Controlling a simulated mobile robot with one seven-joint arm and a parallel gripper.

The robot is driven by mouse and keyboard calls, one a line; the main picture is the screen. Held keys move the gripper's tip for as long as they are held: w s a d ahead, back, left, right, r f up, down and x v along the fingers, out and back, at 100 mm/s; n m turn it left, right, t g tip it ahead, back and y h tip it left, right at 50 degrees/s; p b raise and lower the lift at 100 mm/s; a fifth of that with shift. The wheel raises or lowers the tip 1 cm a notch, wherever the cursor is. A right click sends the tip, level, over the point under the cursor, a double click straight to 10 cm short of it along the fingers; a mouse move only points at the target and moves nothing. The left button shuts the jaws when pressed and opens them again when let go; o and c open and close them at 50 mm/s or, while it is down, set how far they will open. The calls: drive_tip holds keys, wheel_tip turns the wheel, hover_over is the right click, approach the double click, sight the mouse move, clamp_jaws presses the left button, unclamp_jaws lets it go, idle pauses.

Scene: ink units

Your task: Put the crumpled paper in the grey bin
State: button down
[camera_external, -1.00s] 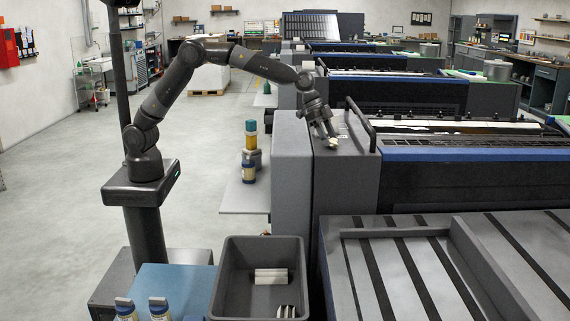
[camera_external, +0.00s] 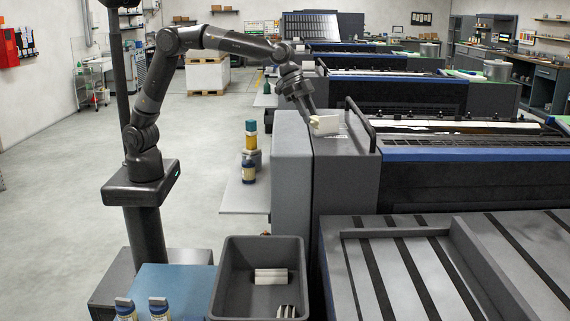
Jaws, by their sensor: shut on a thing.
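The crumpled paper (camera_external: 325,125) is a small, cream-white lump at the end of my gripper (camera_external: 313,121). My gripper is shut on it, just above the grey top of the press's near end unit; I cannot tell whether the paper touches that top. The fingertips are partly hidden by the paper and too small to see well. The grey bin (camera_external: 228,290) stands open at the bottom middle, well below and in front of my gripper. Inside it lie a pale, roll-like piece (camera_external: 271,276) and a striped white-and-dark piece (camera_external: 287,311).
A dark handle bar (camera_external: 361,122) rises just right of my gripper. A blue surface with bottles (camera_external: 175,280) is left of the bin.

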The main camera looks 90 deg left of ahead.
drive_tip(key=shift+s+d+r, duration=0.1)
drive_tip(key=shift+s+r, duration=0.05)
drive_tip(key=shift+r, duration=0.15)
wheel_tip(320, 180, up, 5)
drive_tip(key=s+d+f+m+g+h, duration=0.1)
drive_tip(key=s+d+m+g, duration=0.1)
drive_tip(key=s+d+m, duration=0.4)
drive_tip(key=s+d+f+m+g+h, duration=0.1)
drive_tip(key=d+f+m, duration=0.15)
drive_tip(key=d, duration=0.65)
wheel_tip(320, 180, up, 3)
drive_tip(key=m+g, duration=0.5)
drive_tip(key=m, duration=0.6)
hover_over(250, 303)
drive_tip(key=w+a, duration=0.1)
drive_tip(key=a, duration=0.1)
wheel_tip(250, 303, down, 55)
drive_tip(key=shift+a, duration=0.1)
drive_tip(key=c, duration=1.3)
unclamp_jaws()
drive_tip(key=shift+c, duration=0.2)
drive_tip(key=o, duration=0.4)
drive_tip(key=shift+o, duration=0.2)
drive_tip(key=shift+r, duration=0.1)
